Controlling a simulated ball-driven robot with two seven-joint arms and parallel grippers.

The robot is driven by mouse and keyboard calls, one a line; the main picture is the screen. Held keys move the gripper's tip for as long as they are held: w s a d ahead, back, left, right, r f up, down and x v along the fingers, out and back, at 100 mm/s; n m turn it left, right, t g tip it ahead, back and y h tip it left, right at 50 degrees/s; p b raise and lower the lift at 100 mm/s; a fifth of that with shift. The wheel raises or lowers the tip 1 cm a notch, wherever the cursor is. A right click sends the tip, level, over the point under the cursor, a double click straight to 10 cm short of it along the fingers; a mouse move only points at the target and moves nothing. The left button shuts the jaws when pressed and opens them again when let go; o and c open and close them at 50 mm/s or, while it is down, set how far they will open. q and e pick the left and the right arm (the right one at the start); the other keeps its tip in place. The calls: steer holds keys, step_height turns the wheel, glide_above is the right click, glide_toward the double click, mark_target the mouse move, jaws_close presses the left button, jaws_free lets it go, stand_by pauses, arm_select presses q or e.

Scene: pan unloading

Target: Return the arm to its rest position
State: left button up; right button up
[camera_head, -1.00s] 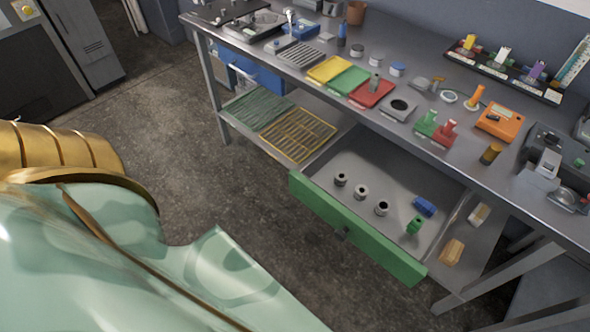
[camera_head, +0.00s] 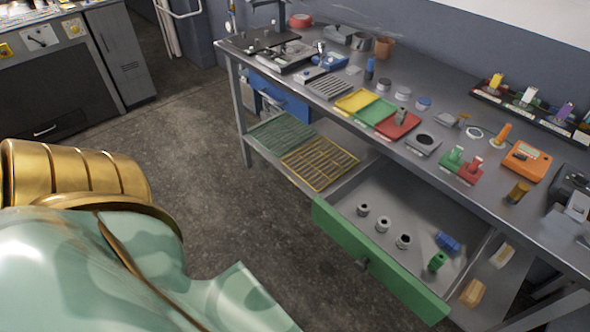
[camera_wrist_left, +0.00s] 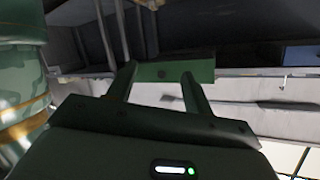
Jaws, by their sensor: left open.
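My left gripper (camera_wrist_left: 160,78) shows in the left wrist view, its two dark fingers spread apart. A green panel (camera_wrist_left: 170,72) shows at and beyond the fingertips; I cannot tell how far off it is. In the head view neither gripper shows. My mint-green and gold body parts fill the lower left of that view.
A long grey workbench (camera_head: 320,105) runs from upper left to lower right. Its green-fronted drawer (camera_head: 375,262) stands open, with several small round parts, a blue piece (camera_head: 447,241) and a green piece (camera_head: 437,261) inside. The concrete floor (camera_head: 215,150) on the left is clear.

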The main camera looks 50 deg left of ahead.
arm_select(q)
steer(key=w+a+f+g+y, duration=0.1)
steer(key=a+f+g+y, duration=0.55)
steer(key=a+f, duration=0.75)
steer(key=s+a+r+n+g+y, duration=0.1)
steer(key=s+a+g+y, duration=0.15)
steer(key=a, duration=0.55)
steer(key=s+a+r+n+g+y, duration=0.1)
steer(key=s+a+n+g+y, duration=0.15)
steer(key=a, duration=0.55)
steer(key=s+d+f+h, duration=0.1)
steer(key=d+f, duration=0.2)
steer(key=d, duration=0.9)
steer(key=s+d+f+n+g+h, duration=0.1)
steer(key=d+f+h, duration=0.1)
steer(key=d, duration=1)
steer(key=s+d+f+h, duration=0.1)
steer(key=d+f, duration=0.4)
steer(key=d, duration=0.7)
steer(key=shift+s+h, duration=0.35)
steer(key=shift+h, duration=0.4)
